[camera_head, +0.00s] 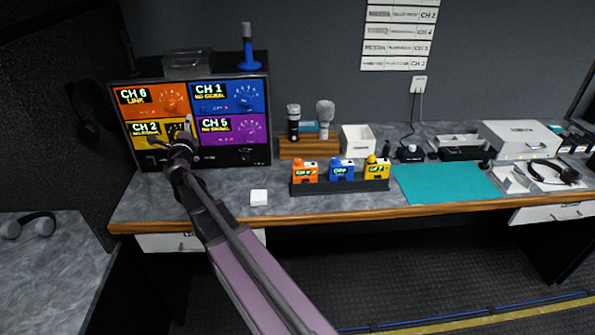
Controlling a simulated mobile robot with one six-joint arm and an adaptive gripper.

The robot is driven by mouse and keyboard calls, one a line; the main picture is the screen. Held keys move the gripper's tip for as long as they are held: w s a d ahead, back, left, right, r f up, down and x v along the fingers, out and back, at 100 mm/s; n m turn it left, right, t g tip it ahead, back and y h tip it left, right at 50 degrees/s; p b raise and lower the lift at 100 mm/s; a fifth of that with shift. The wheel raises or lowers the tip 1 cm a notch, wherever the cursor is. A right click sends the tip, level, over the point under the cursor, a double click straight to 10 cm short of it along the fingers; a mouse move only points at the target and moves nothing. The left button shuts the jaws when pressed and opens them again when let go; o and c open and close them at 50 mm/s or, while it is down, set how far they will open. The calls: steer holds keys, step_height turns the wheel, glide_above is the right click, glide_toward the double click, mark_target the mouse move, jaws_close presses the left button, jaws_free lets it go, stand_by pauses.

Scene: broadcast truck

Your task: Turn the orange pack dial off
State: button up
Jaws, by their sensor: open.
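The orange pack (305,172) stands at the left end of a dark rack (340,187) on the desk, beside the blue pack (341,169) and the yellow pack (377,168). The dial on the orange pack is too small for me to read its setting. My gripper (180,136) is open, in front of the yellow CH 2 panel (146,135) of the receiver unit, well to the left of the packs. It covers part of that panel and its knob. I cannot tell whether it touches the unit.
The receiver unit (195,159) also has orange, blue and purple panels with knobs. A white block (259,197) lies between my arm and the rack. A wooden microphone stand (295,149) is behind the rack, and a clear teal mat (445,184) lies right of it.

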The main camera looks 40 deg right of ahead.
steer(key=s+d+f+m+g+h+b, duration=0.2)
steer(key=s+d+f+m+g+h, duration=0.15)
steer(key=s+m, duration=0.3)
steer(key=s+d+f+m+g+h+b, duration=0.2)
steer(key=s+d+m+g, duration=0.25)
steer(key=m, duration=0.25)
steer(key=m+g+b, duration=0.4)
steer(key=m+g, duration=0.5)
steer(key=m, duration=0.3)
glide_toward(295, 163)
steer(key=a, duration=0.2)
steer(key=shift+w+a+f+h, duration=0.2)
steer(key=shift+a+f+h, duration=0.05)
steer(key=shift+a+f, duration=0.1)
steer(key=shift+d+r, duration=0.1)
steer(key=shift+d, duration=0.1)
steer(key=shift+s+d, duration=0.15)
steer(key=shift+d, duration=3.2)
steer(key=shift+s+d, duration=0.1)
steer(key=shift+d, duration=3.25)
jaws_close()
